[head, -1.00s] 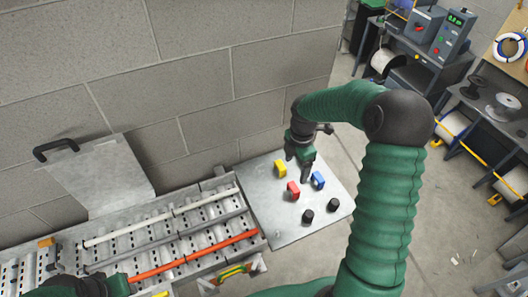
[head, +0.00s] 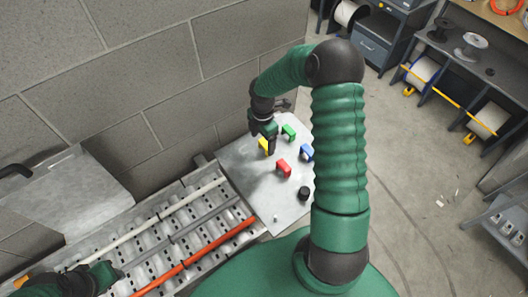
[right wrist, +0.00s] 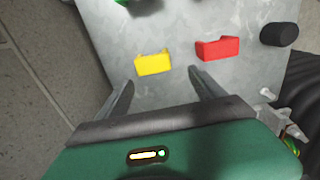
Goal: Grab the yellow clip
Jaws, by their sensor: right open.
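The yellow clip (right wrist: 153,64) lies on the grey metal plate. In the right wrist view it sits ahead of the fingertips and between their lines, apart from both. In the head view the yellow clip (head: 264,146) is partly hidden by my right gripper (head: 271,148). My right gripper (right wrist: 160,88) is open, with nothing between its fingers. My left gripper (head: 62,284) is at the lower left edge of the head view, over the roller rack; its fingers cannot be made out.
A red clip (head: 284,168), a blue clip (head: 307,152), a green clip (head: 289,131) and a black cylinder (head: 304,193) share the plate (head: 262,192). A block wall (head: 150,60) rises behind. A roller rack with white and orange rods (head: 190,264) adjoins the plate.

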